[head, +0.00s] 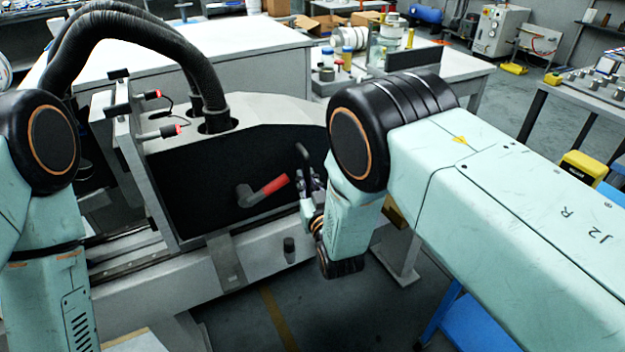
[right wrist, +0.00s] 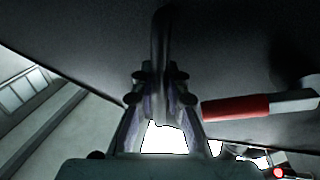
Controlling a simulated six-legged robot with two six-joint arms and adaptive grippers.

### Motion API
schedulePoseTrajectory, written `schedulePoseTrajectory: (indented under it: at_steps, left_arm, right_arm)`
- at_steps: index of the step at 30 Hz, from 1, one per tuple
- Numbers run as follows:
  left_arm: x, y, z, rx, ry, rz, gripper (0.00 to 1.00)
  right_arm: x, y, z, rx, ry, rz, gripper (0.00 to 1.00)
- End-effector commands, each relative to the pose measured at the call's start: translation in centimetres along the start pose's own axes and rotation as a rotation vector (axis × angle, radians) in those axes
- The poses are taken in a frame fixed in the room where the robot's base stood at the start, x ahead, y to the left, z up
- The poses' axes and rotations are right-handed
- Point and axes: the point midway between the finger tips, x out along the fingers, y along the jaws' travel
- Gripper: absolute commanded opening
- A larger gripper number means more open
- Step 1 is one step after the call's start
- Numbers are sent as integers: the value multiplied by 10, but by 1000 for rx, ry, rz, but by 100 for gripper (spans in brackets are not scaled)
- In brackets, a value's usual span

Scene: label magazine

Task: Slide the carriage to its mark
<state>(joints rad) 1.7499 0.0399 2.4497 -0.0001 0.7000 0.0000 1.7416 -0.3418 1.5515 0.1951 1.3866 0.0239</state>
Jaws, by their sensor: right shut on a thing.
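The carriage (head: 185,185) is a large grey housing with a dark front panel, seated on a long grey rail base (head: 165,290) in the head view. A dark bent grab handle (head: 303,152) stands out near the panel's right end. My right gripper (head: 311,180) is at that handle. In the right wrist view, the fingers of my right gripper (right wrist: 160,100) close around the handle bar (right wrist: 160,45). A red-gripped lever (head: 268,189) sits left of the gripper; it also shows in the right wrist view (right wrist: 237,108). I cannot make out the mark. My left gripper is out of view.
Black hoses (head: 130,30) rise from the carriage top. Two red-tipped clamps (head: 165,130) sit at its left end. A dark knob (head: 289,246) is on the base front below the lever. A white bench (head: 250,55) stands behind. Floor shows in front.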

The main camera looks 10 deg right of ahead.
Motion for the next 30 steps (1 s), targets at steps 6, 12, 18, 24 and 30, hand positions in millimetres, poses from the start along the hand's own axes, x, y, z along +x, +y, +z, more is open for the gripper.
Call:
schedulePoseTrajectory:
  at_steps: [6,12,18,24,30]
  left_arm:
    - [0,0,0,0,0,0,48]
    - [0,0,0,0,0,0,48]
    - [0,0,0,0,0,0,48]
    - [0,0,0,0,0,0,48]
    - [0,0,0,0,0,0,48]
  right_arm:
    - [-2,-4,6,-3,-15,-15,0]
    - [-2,2,5,-2,-12,-2,0]
    - [-2,3,4,-1,-9,4,28]
    - [-2,2,3,0,-8,3,36]
    - [-3,-1,2,0,-6,-1,36]
